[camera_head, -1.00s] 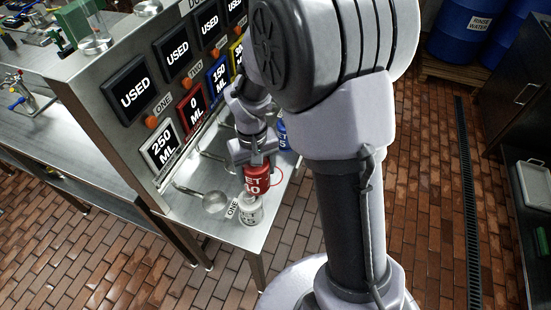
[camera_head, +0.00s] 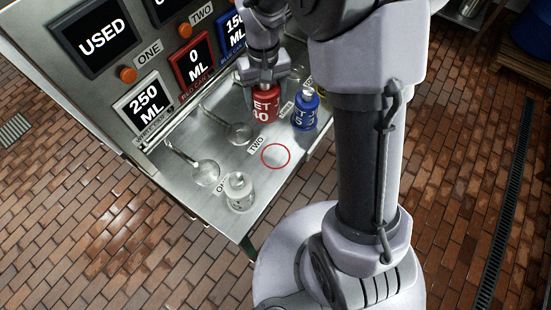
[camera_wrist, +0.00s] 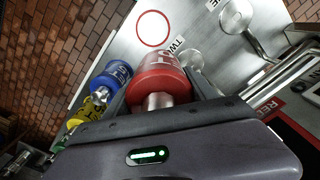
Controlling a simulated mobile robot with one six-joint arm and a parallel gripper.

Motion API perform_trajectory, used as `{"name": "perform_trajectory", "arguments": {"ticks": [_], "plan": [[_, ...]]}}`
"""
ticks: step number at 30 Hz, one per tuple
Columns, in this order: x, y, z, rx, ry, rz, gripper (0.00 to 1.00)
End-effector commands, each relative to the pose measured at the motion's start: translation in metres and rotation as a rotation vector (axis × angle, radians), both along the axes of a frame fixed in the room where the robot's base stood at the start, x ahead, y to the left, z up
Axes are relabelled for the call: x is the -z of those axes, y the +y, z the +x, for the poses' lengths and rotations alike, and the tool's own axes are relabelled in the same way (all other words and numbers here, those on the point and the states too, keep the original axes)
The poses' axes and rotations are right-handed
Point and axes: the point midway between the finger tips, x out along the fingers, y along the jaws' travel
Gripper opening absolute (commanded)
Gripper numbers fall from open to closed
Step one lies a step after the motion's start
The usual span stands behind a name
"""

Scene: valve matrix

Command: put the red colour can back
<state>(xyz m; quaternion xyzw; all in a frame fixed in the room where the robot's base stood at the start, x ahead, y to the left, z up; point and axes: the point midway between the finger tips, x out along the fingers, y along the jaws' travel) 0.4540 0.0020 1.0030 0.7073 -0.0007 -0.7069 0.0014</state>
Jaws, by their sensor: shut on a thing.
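The red colour can (camera_head: 265,103) is held in my gripper (camera_head: 264,82), which is shut on it from above and behind. The can also shows in the wrist view (camera_wrist: 160,78), between the two fingers. A red ring (camera_head: 276,156) is marked on the steel shelf beside the label TWO. The ring is empty, and the can is apart from it, towards the panel. In the wrist view the ring (camera_wrist: 153,13) lies beyond the can. I cannot tell how high the can is above the shelf.
A blue can (camera_head: 305,112) stands close to the right of the red can. A white can (camera_head: 239,193) stands at the front left by another label. A yellow can (camera_wrist: 84,112) shows beyond the blue one. The shelf around the ring is clear.

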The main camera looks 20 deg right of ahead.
Motion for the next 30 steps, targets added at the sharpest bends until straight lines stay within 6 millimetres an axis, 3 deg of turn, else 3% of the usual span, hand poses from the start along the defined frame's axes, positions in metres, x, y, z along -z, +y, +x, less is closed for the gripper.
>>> {"name": "perform_trajectory", "arguments": {"ticks": [4,11,24,28,30], "plan": [[0.009,0.0,0.009,0.001,-0.004,0.001,0.0],[0.008,-0.001,-0.006,0.223,-0.001,0.0,0.0],[0.023,-0.001,-0.058,0.967,-0.003,0.002,0.0],[0.029,-0.001,-0.068,1.107,-0.003,0.002,0.0],[0.043,-0.001,-0.07,1.137,-0.001,0.001,0.0]]}}
